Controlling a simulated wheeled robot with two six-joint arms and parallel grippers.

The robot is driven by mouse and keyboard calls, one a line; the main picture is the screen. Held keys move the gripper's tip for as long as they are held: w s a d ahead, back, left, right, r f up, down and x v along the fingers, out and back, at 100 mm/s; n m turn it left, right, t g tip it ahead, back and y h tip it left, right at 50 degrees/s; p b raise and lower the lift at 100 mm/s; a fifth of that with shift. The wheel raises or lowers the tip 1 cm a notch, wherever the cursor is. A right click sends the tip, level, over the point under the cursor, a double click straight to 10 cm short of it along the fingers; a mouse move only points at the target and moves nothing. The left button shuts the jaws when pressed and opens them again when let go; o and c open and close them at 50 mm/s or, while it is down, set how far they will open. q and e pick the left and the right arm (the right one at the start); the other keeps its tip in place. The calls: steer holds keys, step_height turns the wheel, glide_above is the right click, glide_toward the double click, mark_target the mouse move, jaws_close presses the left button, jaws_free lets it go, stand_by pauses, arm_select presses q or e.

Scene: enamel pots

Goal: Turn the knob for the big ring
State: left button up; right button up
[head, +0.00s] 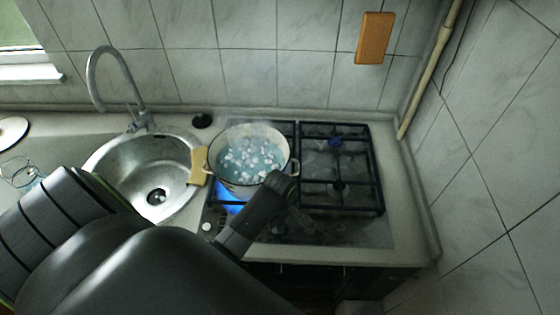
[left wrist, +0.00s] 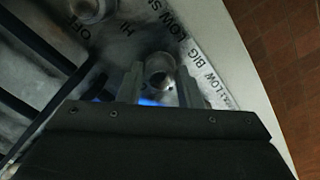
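The hob (head: 370,190) has knobs along its front strip. In the left wrist view one round metallic knob (left wrist: 160,72), beside the printed word BIG, lies between the two fingers of my left gripper (left wrist: 160,80). The fingers stand apart, one on each side of it; I cannot tell whether they touch it. In the head view the dark left gripper (head: 279,188) hangs over the front of the hob, and its fingertips are hidden. A blue flame (head: 230,196) shows under the pot (head: 250,160). My right gripper is out of view.
The cream enamel pot holds bluish liquid with pale pieces and steams close to my left gripper. Another knob (left wrist: 88,8) with OFF and HI marks sits at the wrist view's top. A steel sink (head: 125,160) and a yellow cloth or sponge (head: 197,167) are left of the hob.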

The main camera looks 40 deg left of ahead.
arm_select(q)
steer(key=shift+c, duration=1.3)
steer(key=shift+m, duration=0.3)
steer(key=m, duration=1.7)
steer(key=shift+r, duration=0.1)
steer(key=shift+m, duration=0.3)
steer(key=o, duration=1)
